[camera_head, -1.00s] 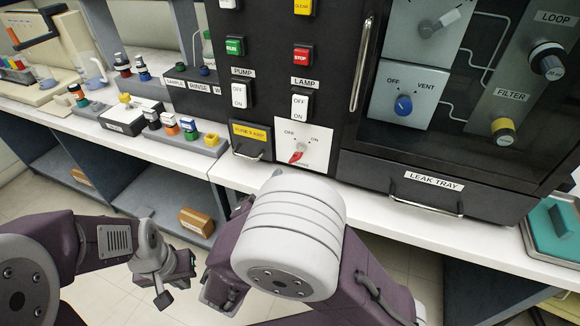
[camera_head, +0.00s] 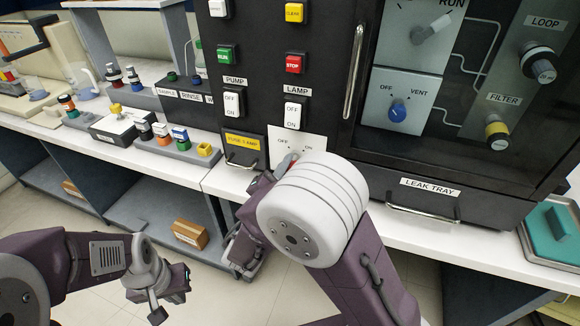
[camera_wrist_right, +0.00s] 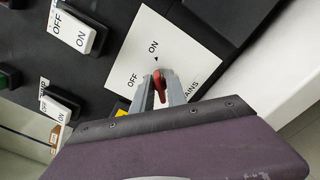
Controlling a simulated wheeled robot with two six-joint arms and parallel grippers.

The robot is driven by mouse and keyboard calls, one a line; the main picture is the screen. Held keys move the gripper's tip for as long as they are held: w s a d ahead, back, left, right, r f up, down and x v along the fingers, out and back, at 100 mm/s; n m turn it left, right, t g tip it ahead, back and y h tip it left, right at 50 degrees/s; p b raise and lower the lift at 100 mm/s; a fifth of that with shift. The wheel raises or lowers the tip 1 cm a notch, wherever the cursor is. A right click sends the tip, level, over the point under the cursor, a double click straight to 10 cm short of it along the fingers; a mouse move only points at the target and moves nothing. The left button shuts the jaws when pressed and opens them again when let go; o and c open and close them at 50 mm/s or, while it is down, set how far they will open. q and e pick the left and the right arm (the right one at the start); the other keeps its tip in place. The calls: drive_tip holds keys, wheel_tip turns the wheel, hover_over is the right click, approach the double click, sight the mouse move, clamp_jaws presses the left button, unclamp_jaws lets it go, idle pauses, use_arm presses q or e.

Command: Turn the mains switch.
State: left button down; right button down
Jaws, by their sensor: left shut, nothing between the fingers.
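The mains switch is a red handle (camera_wrist_right: 159,86) on a white plate marked OFF, ON and MAINS. In the head view the plate (camera_head: 312,143) is partly hidden behind my right arm, and most of the handle is covered. My right gripper (camera_wrist_right: 162,84) is at the switch, one grey finger on each side of the red handle. The fingers are close to the handle; whether they press on it I cannot tell. My left gripper (camera_head: 165,292) is shut and empty, low in front of the bench, away from the panel.
PUMP (camera_head: 233,103) and LAMP (camera_head: 295,112) rocker switches sit just above the mains plate. A yellow-labelled drawer with a handle (camera_head: 242,142) is to its left. The leak tray (camera_head: 430,200) with a protruding handle is to its right. Bottles (camera_head: 160,132) stand on the bench at left.

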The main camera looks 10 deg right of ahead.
drive_tip(key=n+p, duration=0.2)
drive_tip(key=p, duration=0.1)
drive_tip(key=shift+r+n, duration=0.25)
drive_tip(key=shift+n, duration=0.15)
drive_tip(key=n+p, duration=1)
drive_tip(key=shift+a, duration=0.1)
drive_tip(key=n+p, duration=0.3)
drive_tip(key=shift+f, duration=0.1)
drive_tip(key=shift+f+n+p, duration=0.15)
drive_tip(key=shift+n+p, duration=0.65)
drive_tip(key=shift+n, duration=0.3)
drive_tip(key=c, duration=1.6)
unclamp_jaws()
drive_tip(key=shift+o, duration=0.2)
